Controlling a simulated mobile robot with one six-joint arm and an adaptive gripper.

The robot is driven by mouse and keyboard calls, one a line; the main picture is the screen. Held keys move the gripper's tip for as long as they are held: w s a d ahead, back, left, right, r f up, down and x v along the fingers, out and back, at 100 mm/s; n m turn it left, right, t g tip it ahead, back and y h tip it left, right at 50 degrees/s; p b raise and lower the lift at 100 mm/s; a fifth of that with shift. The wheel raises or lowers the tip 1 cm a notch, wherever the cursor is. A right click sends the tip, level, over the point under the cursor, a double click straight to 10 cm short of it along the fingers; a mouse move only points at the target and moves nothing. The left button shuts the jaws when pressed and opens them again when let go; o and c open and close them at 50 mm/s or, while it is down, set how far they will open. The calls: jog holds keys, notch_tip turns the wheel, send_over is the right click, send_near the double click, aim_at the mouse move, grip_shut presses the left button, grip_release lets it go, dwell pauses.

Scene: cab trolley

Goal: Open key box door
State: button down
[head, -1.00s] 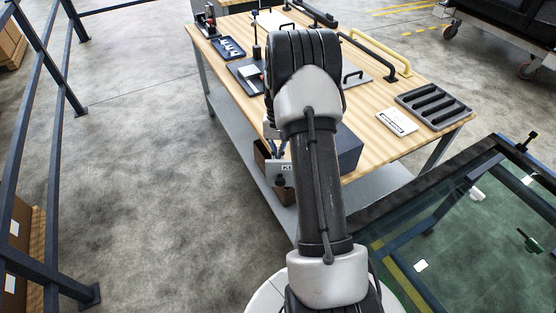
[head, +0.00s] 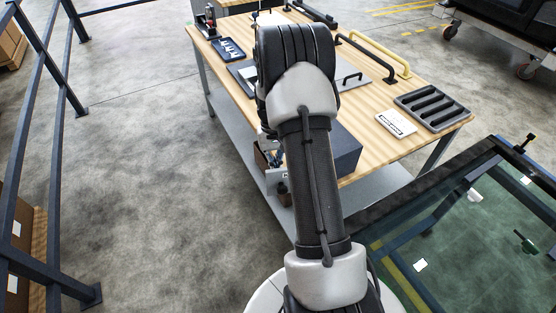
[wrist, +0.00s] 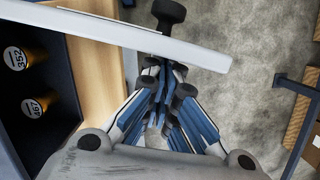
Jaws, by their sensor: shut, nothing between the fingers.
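The key box (head: 347,150) is a dark blue-grey box at the table's near edge, partly hidden behind my arm in the head view. Its door stands partly open. In the wrist view the door (wrist: 200,45) is a pale panel seen nearly edge-on across the top, with a black knob (wrist: 168,12) beyond it. Brass pieces with round tags 352 and 467 (wrist: 36,82) show in the dark interior at left. My gripper (wrist: 162,72) is shut and empty, its tips at the door's near edge on the interior side. I cannot tell whether they touch.
The wooden table (head: 365,100) carries a grey slotted tray (head: 432,107), a white labelled card (head: 396,123) and bar handles (head: 375,52). A glass-topped frame (head: 470,225) stands at right. Railings (head: 45,150) stand at left, with open floor between.

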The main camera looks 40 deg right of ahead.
jog(key=shift+s+a+n+h+p, duration=0.3)
jog(key=shift+s+a+n, duration=0.3)
jog(key=shift+s+n, duration=0.25)
jog(key=shift+s+a+n+h+p, duration=0.15)
jog(key=shift+s+a+n+p, duration=0.25)
jog(key=shift+s+a+n, duration=0.4)
jog(key=shift+s+a+n+h+p, duration=0.25)
jog(key=shift+s+a+n+p, duration=0.15)
jog(key=shift+s+n, duration=0.55)
jog(key=shift+w+a, duration=0.1)
